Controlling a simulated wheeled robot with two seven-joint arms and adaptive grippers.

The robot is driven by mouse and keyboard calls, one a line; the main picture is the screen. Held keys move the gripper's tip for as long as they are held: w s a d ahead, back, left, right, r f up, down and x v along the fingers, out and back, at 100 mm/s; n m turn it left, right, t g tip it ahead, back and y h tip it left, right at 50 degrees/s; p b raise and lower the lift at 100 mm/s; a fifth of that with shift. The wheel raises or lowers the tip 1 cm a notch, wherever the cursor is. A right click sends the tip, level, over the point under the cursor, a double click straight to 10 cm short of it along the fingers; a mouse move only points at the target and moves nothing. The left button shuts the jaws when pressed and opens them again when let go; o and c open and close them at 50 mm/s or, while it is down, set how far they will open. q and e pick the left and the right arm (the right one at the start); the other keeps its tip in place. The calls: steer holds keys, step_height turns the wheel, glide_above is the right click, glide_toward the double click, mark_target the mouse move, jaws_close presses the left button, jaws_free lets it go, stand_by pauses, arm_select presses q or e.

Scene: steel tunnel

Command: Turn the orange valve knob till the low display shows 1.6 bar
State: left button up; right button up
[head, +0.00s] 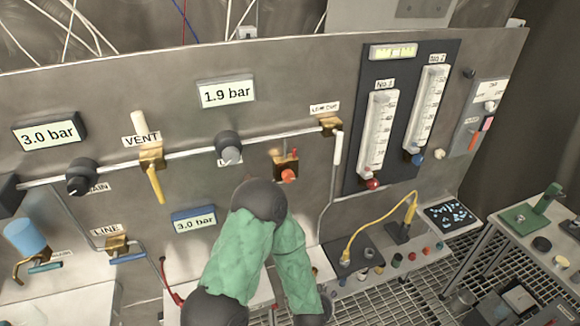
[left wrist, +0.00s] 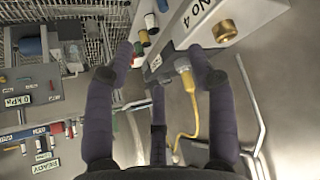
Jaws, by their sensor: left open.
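The orange valve knob (head: 288,175) sits on a brass fitting on the steel panel in the head view, just above the bend of a green-sleeved arm of mine. The low display (head: 194,222) has a blue frame and reads 3.0 bar. It is left of that arm. In the left wrist view my left gripper (left wrist: 165,55) is open, its purple fingers spread with nothing held between them. A yellow cable plug (left wrist: 185,70) shows beyond the fingers. I cannot make out the orange knob in that view. My right gripper is in neither view.
Other displays read 3.0 bar (head: 50,131) and 1.9 bar (head: 227,92). A grey knob (head: 229,148) and yellow VENT lever (head: 155,183) are left of the orange knob. A pipe (head: 329,190) and two flow gauges (head: 379,132) are right. A brass knob (left wrist: 225,30) is near my left fingers.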

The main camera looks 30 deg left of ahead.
arm_select(q)
steer(key=w+a+r+t+y+p, duration=0.1)
steer(key=w+a+r+t+y, duration=0.15)
steer(key=r, duration=0.45)
steer(key=w+a+r+t+y+p, duration=0.1)
steer(key=w+r+p, duration=0.15)
steer(key=r, duration=0.45)
steer(key=t+y+p, duration=0.2)
steer(key=y+p, duration=0.1)
steer(key=y, duration=0.3)
glide_toward(290, 178)
steer(key=w+d+f, duration=0.4)
steer(key=f, duration=0.5)
step_height(290, 178, up, 8)
steer(key=s+a+g+y+p, duration=0.2)
steer(key=s+y, duration=0.1)
steer(key=y, duration=0.1)
steer(key=shift+n+t, duration=0.25)
steer(key=shift+n, duration=0.15)
steer(key=x, duration=1)
steer(key=shift+w+a+f, duration=0.2)
steer(key=shift+w+f, duration=0.1)
steer(key=shift+f, duration=0.05)
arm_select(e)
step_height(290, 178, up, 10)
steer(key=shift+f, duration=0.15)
arm_select(q)
jaws_close()
